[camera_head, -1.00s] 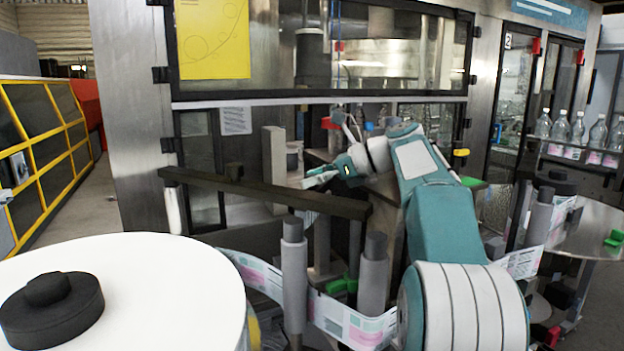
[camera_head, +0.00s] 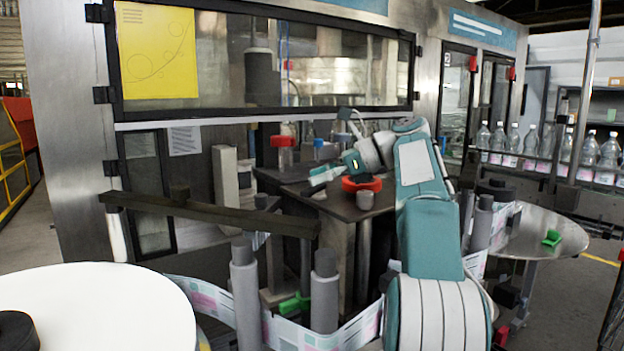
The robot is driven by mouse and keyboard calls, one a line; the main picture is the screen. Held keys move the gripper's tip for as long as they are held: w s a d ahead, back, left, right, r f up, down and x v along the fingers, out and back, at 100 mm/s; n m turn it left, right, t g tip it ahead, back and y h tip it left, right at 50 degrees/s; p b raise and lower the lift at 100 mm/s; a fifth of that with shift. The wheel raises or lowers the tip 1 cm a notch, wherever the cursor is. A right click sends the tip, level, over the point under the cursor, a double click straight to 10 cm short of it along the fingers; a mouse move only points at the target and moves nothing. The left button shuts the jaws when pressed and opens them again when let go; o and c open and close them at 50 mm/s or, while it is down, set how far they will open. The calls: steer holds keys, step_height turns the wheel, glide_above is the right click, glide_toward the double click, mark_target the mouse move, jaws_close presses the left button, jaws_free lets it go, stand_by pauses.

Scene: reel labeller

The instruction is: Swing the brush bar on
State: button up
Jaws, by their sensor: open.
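A long dark bar (camera_head: 236,216), which looks like the brush bar, runs level across the front of the machine. The fingertips are small in the picture. What lies right behind my arm is hidden.
Grey rollers (camera_head: 325,300) with a printed label web (camera_head: 356,330) and a green clamp (camera_head: 294,305) stand in front. A white reel (camera_head: 95,310) fills the lower left. A red ring part (camera_head: 361,184) is beside my gripper. Bottles (camera_head: 588,150) line a conveyor at right.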

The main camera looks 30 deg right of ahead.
steer(key=m+t+h, duration=0.4)
steer(key=m, duration=0.1)
glide_toward(263, 195)
steer(key=x, duration=1)
steer(key=shift+w+a+f, duration=0.2)
steer(key=shift+w, duration=0.05)
jaws_close()
